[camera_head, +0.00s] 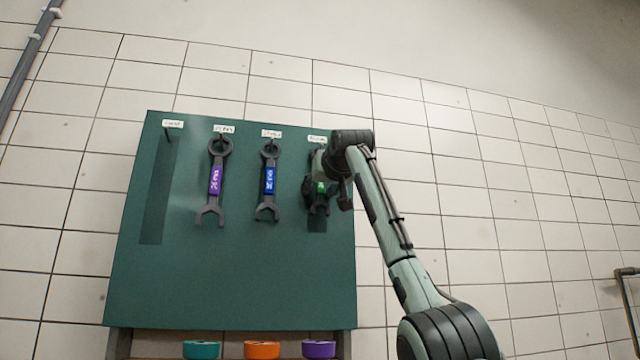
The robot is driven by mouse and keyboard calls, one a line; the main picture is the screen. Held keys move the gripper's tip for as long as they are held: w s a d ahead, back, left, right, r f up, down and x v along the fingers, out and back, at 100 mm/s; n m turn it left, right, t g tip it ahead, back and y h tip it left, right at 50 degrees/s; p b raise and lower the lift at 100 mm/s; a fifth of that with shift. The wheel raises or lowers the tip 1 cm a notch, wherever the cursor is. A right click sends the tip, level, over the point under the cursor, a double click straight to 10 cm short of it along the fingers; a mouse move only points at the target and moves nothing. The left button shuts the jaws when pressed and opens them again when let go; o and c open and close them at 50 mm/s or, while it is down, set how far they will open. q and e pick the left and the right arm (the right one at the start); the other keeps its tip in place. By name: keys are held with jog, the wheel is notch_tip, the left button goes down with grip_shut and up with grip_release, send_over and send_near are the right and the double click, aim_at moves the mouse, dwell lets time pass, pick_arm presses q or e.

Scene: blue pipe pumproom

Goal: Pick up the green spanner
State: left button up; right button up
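The green spanner (321,187) hangs upright at the right end of the dark green tool board (230,280). Its green label and lower jaw show; its upper part is largely hidden by my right arm. My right gripper (322,192) is at the spanner's handle, with dark finger parts beside the green label. I cannot tell whether the fingers touch it or have closed on it. My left gripper is not in view.
A blue spanner (269,180) and a purple spanner (215,180) hang to the left. The leftmost hook (169,132) is empty above a dark strip. Teal (201,349), orange (262,350) and purple (319,348) round items sit below the board. Tiled wall surrounds it.

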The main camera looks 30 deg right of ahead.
grip_shut()
jog(key=shift+s+r, duration=0.1)
jog(key=shift+r, duration=0.1)
